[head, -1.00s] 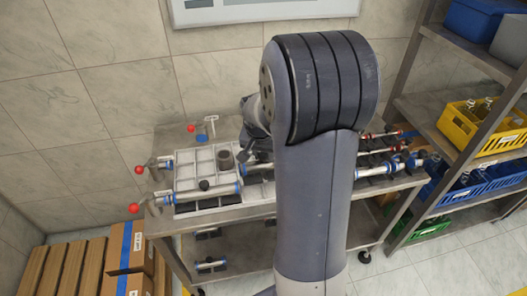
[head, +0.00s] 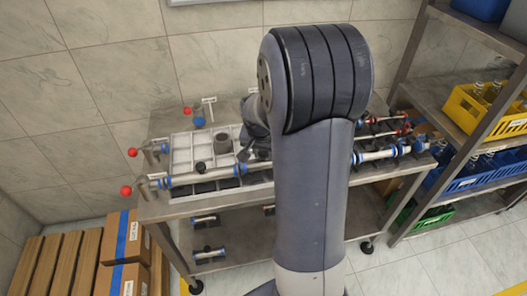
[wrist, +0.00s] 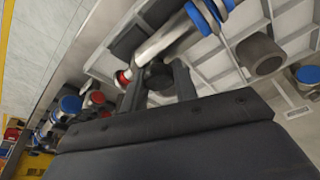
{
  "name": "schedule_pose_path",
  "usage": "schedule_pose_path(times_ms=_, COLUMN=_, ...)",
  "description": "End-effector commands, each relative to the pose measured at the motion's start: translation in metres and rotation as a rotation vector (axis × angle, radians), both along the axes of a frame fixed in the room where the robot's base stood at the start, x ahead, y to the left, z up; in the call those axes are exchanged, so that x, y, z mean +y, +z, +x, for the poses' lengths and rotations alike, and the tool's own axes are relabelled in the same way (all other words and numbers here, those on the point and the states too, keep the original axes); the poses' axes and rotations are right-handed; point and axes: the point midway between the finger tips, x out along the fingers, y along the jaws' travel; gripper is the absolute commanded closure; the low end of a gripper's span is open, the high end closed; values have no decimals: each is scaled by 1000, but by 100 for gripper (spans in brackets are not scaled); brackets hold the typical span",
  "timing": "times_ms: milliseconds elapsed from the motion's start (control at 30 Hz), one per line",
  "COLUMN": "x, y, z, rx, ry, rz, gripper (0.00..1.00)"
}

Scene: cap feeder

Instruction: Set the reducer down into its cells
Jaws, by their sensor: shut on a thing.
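My gripper (wrist: 158,85) is shut on a small dark round piece (wrist: 158,72), which I take to be the reducer. Only its rounded end shows between the two black fingers in the wrist view. In the head view my arm hides it. The white divided tray (head: 182,151) lies on the left part of the metal table, and its cell walls also show in the wrist view (wrist: 222,76). My gripper is at the tray's right front side. I cannot tell whether the held piece touches the tray.
A grey cylinder (head: 222,141) stands in the tray. Red-balled valve handles (head: 126,191) stick out left. More pipes (head: 378,154) lie right. A shelf with bins (head: 488,110) stands right.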

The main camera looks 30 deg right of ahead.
Motion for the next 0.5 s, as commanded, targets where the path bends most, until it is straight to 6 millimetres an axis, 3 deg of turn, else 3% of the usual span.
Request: schedule_pose_path(times_ms=500, x=0, y=-5, z=0, rx=-1, ry=0, rz=-1, gripper=100)
